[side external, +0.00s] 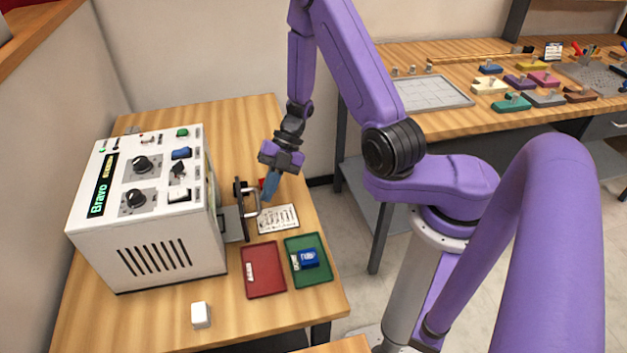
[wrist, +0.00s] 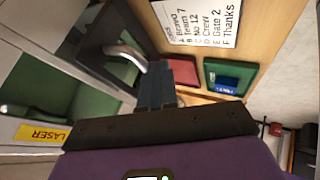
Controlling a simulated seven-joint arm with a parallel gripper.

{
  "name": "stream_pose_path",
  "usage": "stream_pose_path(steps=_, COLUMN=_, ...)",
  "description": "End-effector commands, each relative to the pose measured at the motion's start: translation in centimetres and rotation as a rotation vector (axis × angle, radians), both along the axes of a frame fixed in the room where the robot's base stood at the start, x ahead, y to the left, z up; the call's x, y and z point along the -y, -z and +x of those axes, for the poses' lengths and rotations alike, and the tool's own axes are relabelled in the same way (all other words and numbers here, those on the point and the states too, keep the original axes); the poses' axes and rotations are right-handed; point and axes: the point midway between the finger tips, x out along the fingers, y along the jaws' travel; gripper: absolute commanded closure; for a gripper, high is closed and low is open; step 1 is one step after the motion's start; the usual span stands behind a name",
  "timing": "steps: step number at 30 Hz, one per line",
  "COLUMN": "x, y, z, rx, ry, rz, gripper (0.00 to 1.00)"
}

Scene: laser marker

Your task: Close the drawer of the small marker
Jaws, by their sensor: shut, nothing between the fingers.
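The small marker (side external: 150,225) is a white box labelled Bravo on the left of the wooden table. Its drawer (side external: 232,224) stands out from the box's right side, open, with a dark front panel and a pale bar handle (side external: 253,212). In the wrist view the dark drawer front (wrist: 97,30) and silver handle (wrist: 126,54) are left of the fingers. My gripper (side external: 270,194) is shut and empty, with blue fingers pointing down just outside the handle. It also shows in the wrist view (wrist: 159,72). I cannot tell whether the fingers touch the handle.
A printed card (side external: 278,219) lies beside the drawer. A red tray (side external: 262,283) and a green tray (side external: 318,272) holding a blue item (side external: 308,259) lie nearer the front. A white block (side external: 200,315) sits at the front. A second table (side external: 440,75) stands behind.

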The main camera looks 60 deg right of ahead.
Motion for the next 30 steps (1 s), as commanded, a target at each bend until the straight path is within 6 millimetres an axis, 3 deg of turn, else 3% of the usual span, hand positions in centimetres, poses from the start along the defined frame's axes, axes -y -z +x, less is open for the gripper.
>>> stream_pose_path(steps=3, x=-1.6, y=0.0, z=1.6, rx=0.001, ry=-0.005, rz=-0.001, gripper=1.00)
stream_pose_path(steps=10, x=-3.3, y=0.0, z=3.4, rx=0.002, ry=-0.001, rz=0.000, gripper=1.00)
stream_pose_path(steps=25, x=-3.9, y=0.0, z=3.9, rx=0.004, ry=0.000, rz=0.000, gripper=1.00)
stream_pose_path(steps=30, x=-3.3, y=0.1, z=3.4, rx=0.002, ry=-0.001, rz=0.000, gripper=1.00)
